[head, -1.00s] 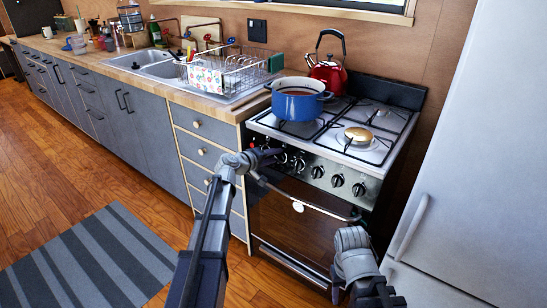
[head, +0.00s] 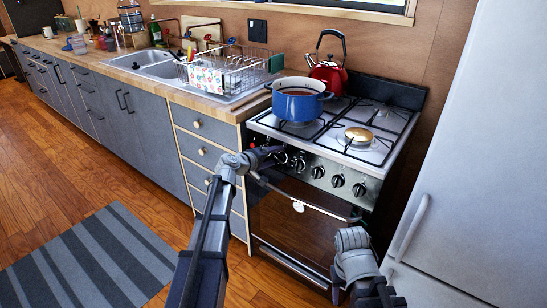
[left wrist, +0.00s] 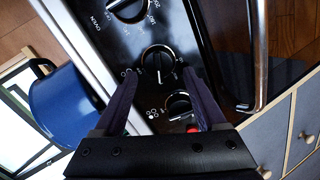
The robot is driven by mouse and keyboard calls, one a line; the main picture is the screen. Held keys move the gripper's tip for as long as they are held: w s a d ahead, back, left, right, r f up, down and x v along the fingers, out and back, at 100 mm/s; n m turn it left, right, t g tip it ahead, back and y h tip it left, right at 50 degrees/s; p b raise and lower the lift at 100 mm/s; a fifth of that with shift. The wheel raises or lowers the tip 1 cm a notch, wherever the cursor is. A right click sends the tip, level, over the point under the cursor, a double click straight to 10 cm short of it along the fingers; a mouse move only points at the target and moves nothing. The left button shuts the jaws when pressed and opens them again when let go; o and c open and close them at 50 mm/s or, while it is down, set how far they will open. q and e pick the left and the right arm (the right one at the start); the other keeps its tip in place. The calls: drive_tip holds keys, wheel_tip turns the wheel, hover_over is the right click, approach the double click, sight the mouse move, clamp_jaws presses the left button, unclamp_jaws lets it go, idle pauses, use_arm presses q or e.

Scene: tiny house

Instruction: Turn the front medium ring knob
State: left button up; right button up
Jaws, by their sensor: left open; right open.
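The stove's front panel carries a row of black knobs (head: 337,181) with silver trim. My left gripper (head: 272,154) is at the left end of this row. In the left wrist view my left gripper (left wrist: 160,73) is open, with its dark fingers on either side of a knob (left wrist: 158,60) near the fingertips. A second knob (left wrist: 178,103) shows between the fingers, closer to the palm. A third knob (left wrist: 128,8), by the oven marking, lies beyond the tips. Contact cannot be told. My right gripper (head: 337,288) is low in front of the oven, away from the knobs.
A blue pot (head: 297,99) and a red kettle (head: 328,72) stand on the stove top (head: 345,140). The oven handle (head: 300,198) runs below the knobs. A white fridge (head: 470,150) stands at right, drawers (head: 205,150) at left.

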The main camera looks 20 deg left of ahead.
use_arm(q)
drive_tip(key=p+v, duration=0.2)
drive_tip(key=v, duration=0.5)
drive_tip(key=shift+s+a+p, duration=0.2)
drive_tip(key=shift+s+p, duration=0.1)
drive_tip(key=shift+s, duration=0.05)
drive_tip(key=shift+d+r, duration=0.1)
drive_tip(key=shift+r, duration=0.05)
drive_tip(key=s+d+r+m+g+p, duration=0.1)
drive_tip(key=s+d+m+g+p, duration=0.4)
drive_tip(key=d, duration=0.5)
drive_tip(key=s+d+m+g+p, duration=0.3)
drive_tip(key=s+d+p, duration=0.3)
drive_tip(key=s+d, duration=0.25)
drive_tip(key=s+d+r+m+g+y+p, duration=0.1)
drive_tip(key=s+r+m+g+y+p, duration=0.1)
drive_tip(key=s, duration=0.6)
drive_tip(key=s+d+r+m+g+y+p, duration=0.1)
drive_tip(key=s+r+m+g+y+p, duration=0.1)
drive_tip(key=s+y+p, duration=0.3)
drive_tip(key=s+m+g+p, duration=0.1)
drive_tip(key=s+p, duration=0.1)
drive_tip(key=s, duration=0.1)
drive_tip(key=shift+d+r, duration=0.35)
drive_tip(key=shift+r, duration=0.05)
